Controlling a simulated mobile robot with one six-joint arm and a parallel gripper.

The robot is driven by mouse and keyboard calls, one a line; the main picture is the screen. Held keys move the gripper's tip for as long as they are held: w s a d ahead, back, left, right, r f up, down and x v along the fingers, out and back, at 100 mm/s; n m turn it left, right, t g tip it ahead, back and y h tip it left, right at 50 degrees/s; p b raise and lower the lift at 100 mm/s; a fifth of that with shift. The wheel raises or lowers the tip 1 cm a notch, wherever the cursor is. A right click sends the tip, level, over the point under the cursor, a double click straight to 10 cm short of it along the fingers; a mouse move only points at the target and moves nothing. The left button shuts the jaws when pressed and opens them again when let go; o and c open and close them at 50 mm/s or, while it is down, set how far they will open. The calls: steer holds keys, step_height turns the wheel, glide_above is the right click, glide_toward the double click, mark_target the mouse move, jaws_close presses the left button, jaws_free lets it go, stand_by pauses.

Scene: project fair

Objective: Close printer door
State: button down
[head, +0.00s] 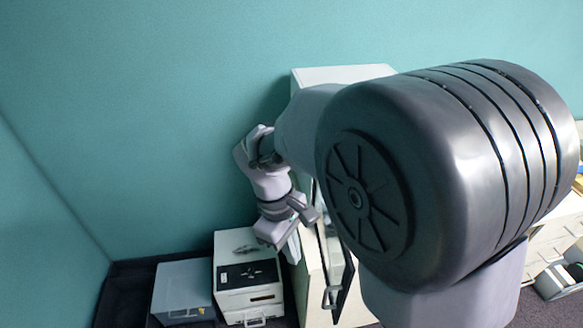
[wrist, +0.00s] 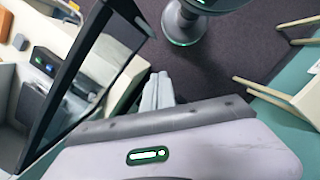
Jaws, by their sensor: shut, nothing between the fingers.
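The printer is a tall white cabinet (head: 340,73), mostly hidden behind my arm in the head view. Its dark-framed, glazed door (head: 346,288) stands open, and only a narrow strip of it shows below my arm. In the wrist view the door (wrist: 98,42) slants across the left side, with the pale interior seen beyond it. My gripper (head: 293,250) points down to the left of the printer. In the wrist view its fingers (wrist: 157,92) are together and empty, just right of the door panel. I cannot tell whether they touch it.

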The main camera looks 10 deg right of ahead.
steer(key=s+d+f+b, duration=0.1)
steer(key=s+d+f, duration=0.1)
steer(key=f, duration=0.3)
steer(key=s+d+f+b, duration=0.1)
steer(key=d+f, duration=0.1)
steer(key=f, duration=0.3)
steer(key=shift+s+d+f+n, duration=0.15)
steer(key=shift+s+d+n, duration=0.2)
steer(key=shift+s+n, duration=0.05)
steer(key=shift+s+d, duration=0.1)
steer(key=shift+d, duration=0.05)
